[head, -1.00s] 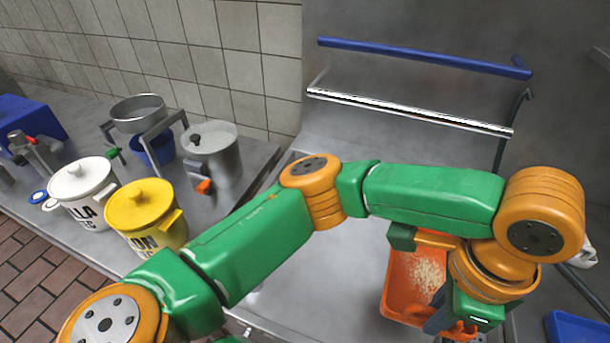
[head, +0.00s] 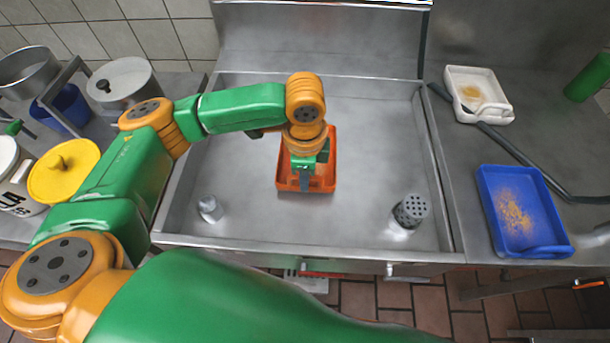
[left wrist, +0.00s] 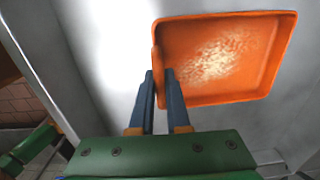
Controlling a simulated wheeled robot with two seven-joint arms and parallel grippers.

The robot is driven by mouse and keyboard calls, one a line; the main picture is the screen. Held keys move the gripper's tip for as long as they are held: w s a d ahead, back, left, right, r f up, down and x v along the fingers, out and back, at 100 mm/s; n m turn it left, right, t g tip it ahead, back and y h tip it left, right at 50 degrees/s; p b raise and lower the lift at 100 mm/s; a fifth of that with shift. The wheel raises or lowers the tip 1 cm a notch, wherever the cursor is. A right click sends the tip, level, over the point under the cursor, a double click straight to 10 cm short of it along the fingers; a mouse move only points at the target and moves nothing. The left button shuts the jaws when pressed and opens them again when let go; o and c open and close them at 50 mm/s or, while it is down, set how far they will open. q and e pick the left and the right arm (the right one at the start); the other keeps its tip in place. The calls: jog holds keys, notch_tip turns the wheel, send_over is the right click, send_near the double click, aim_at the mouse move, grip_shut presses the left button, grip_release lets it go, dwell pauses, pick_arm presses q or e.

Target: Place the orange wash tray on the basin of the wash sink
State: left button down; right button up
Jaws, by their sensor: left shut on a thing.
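The orange wash tray (head: 331,172) is in the middle of the wash sink's basin (head: 375,130) in the head view. In the left wrist view the tray (left wrist: 180,42) shows its open inside with pale crumbs or grains on its floor. My left gripper (head: 305,180) is above the tray's near part and partly hides it. In the left wrist view its blue fingers (left wrist: 159,84) are shut on the tray's side wall. I cannot tell whether the tray touches the basin floor. My right gripper is not in view.
A perforated metal cylinder (head: 410,210) stands at the basin's front right, and a small metal piece (head: 210,208) at the front left. A blue tray (head: 488,208) and a white tray (head: 453,82) lie on the right counter. Pots, including a yellow-lidded one (head: 62,172), stand at left.

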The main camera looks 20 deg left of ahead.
pick_arm(q)
jog(key=shift+a+f, duration=0.1)
jog(key=shift+f, duration=0.2)
jog(key=c, duration=0.9)
grip_release()
notch_tip(320, 180, up, 12)
jog(key=shift+p, duration=0.35)
jog(key=shift+s, duration=0.1)
